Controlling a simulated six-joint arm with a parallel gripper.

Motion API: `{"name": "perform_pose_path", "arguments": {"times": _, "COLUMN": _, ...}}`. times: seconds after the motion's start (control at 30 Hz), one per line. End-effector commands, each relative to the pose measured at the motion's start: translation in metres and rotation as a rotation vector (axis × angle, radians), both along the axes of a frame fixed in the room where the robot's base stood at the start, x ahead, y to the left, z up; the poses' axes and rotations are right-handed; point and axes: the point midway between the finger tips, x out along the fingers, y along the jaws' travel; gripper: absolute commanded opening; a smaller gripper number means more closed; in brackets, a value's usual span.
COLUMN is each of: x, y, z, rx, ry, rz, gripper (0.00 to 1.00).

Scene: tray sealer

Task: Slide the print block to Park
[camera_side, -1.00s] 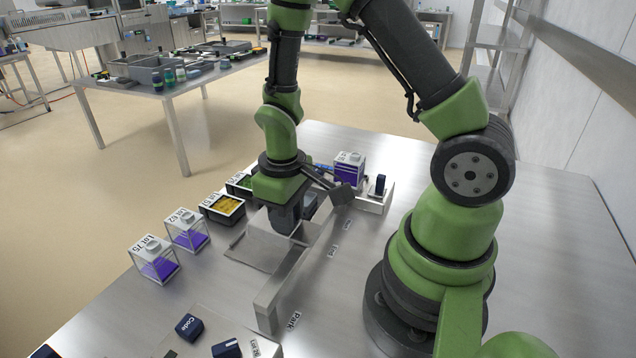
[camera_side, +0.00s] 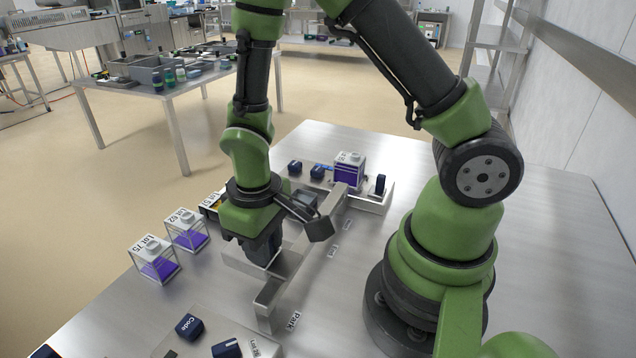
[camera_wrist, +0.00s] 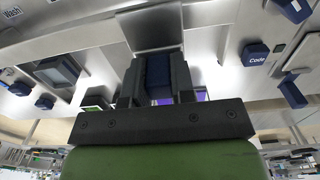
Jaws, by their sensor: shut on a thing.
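My gripper (camera_side: 262,256) is at the near half of a long metal rail (camera_side: 271,296) on the steel table. In the wrist view its fingers (camera_wrist: 158,90) are shut on a dark blue grip (camera_wrist: 157,70), which appears to belong to the print block. In the side view the gripper hides most of the block. The Park label (camera_side: 293,321) lies on the table beside the near end of the rail. My gripper is short of that end, with bare rail between.
Two clear boxes with purple contents, Lot 62 (camera_side: 186,232) and Lot 75 (camera_side: 154,262), stand left of the rail. A Code block (camera_side: 189,325) lies in front.

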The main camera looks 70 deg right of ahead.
Motion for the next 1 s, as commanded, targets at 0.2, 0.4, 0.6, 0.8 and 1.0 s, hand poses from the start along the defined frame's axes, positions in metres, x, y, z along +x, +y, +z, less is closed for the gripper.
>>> {"name": "perform_pose_path", "arguments": {"times": 0.2, "x": 0.002, "y": 0.016, "z": 0.0, "rx": 0.002, "ry": -0.007, "rz": 0.004, "gripper": 0.06}}
{"name": "perform_pose_path", "arguments": {"times": 0.4, "x": 0.002, "y": 0.03, "z": 0.0, "rx": 0.002, "ry": -0.007, "rz": 0.004, "gripper": 0.06}}
{"name": "perform_pose_path", "arguments": {"times": 0.6, "x": 0.001, "y": 0.037, "z": 0.0, "rx": 0.002, "ry": -0.006, "rz": 0.002, "gripper": 0.06}}
{"name": "perform_pose_path", "arguments": {"times": 0.8, "x": 0.001, "y": 0.037, "z": 0.0, "rx": 0.002, "ry": -0.005, "rz": 0.001, "gripper": 0.06}}
{"name": "perform_pose_path", "arguments": {"times": 1.0, "x": 0.001, "y": 0.037, "z": 0.0, "rx": 0.001, "ry": -0.004, "rz": 0.001, "gripper": 0.47}}
